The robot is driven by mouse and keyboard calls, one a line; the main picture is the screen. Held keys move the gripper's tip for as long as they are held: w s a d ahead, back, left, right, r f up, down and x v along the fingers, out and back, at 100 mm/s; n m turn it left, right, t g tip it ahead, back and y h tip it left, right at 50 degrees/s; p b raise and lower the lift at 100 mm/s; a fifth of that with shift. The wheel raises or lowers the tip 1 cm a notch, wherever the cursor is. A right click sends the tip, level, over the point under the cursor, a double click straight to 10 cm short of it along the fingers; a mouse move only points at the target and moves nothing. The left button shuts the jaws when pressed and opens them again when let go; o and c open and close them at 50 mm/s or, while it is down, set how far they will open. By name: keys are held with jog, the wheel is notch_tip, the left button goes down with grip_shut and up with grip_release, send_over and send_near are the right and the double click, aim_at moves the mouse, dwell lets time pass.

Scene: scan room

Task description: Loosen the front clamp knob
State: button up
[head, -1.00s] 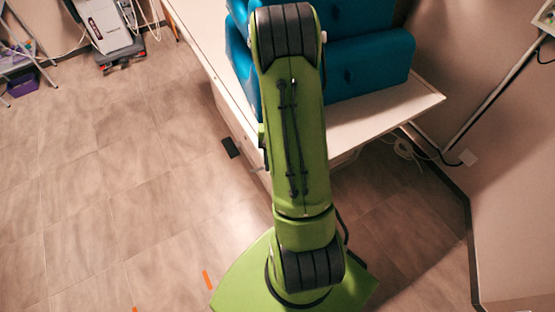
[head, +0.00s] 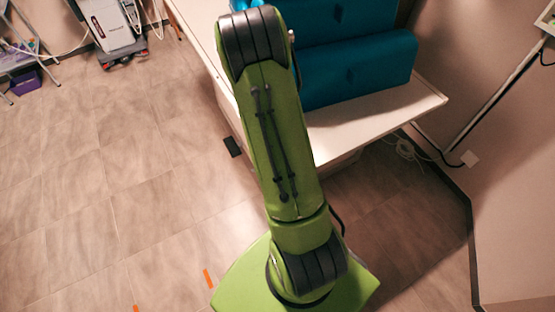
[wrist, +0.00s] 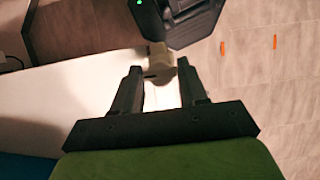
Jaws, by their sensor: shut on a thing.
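In the wrist view, the two dark fingers of my gripper (wrist: 159,68) close on a small pale beige knob (wrist: 157,58). I take this to be the front clamp knob. In the head view, my arm hides the gripper and the knob.
The white table (head: 385,118) carries blue padded blocks (head: 358,72). A wall is on the right, with cables on the floor near the table. A white wheeled device (head: 106,24) stands at the back left. The floor on the left is mostly clear.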

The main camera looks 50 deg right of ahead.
dwell(0.3)
jog(key=o, duration=1.1)
jog(key=shift+c, duration=0.2)
jog(key=p+v, duration=0.2)
jog(key=v, duration=1.3)
jog(key=shift+r+p, duration=0.3)
jog(key=shift+r, duration=0.05)
jog(key=shift+w, duration=0.1)
